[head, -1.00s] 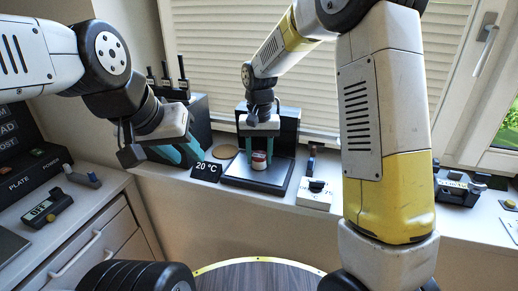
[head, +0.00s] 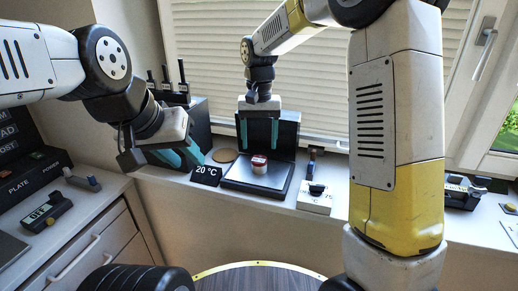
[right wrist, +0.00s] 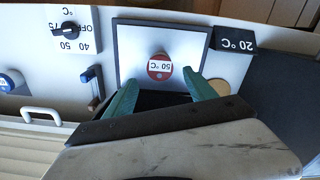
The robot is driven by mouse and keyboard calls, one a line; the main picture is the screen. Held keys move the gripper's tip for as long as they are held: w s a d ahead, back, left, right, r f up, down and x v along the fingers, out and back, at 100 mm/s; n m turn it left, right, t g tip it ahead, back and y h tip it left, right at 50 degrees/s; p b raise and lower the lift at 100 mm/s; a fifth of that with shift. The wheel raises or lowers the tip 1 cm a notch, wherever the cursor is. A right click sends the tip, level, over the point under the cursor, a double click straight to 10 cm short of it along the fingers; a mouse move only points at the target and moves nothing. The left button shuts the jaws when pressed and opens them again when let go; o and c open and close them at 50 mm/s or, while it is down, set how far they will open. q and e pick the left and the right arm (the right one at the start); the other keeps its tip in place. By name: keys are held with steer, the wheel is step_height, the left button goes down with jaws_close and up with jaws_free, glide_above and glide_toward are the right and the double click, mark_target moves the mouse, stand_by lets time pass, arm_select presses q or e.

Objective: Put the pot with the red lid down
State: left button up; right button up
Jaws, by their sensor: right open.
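The small pot with the red lid (head: 259,164) stands upright on the grey plate (head: 242,184) of a black-framed stand on the sill. In the right wrist view its lid (right wrist: 159,68) carries a white "50 °C" label. My right gripper (head: 259,143) is open and empty above and behind the pot, clear of it. In the right wrist view its teal fingers (right wrist: 162,90) are spread wide, with the pot beyond them. My left gripper (head: 176,157) is away to the left, its teal fingers apart with nothing seen between them.
A black "20 °C" sign (head: 206,175) stands just left of the plate. A round cork-coloured disc (head: 225,155) lies behind the sign. A white dial box (head: 315,198) sits right of the plate. The window blind rises behind.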

mark_target(259, 159)
steer(key=s+d+r+t+y, duration=0.2)
steer(key=s+d+r+t, duration=0.1)
steer(key=s+d+r, duration=0.7)
steer(key=s+d+f+t, duration=0.1)
steer(key=s+d+t, duration=0.2)
steer(key=s, duration=0.8)
steer(key=shift+s+d+f+n, duration=0.3)
steer(key=shift+d, duration=0.05)
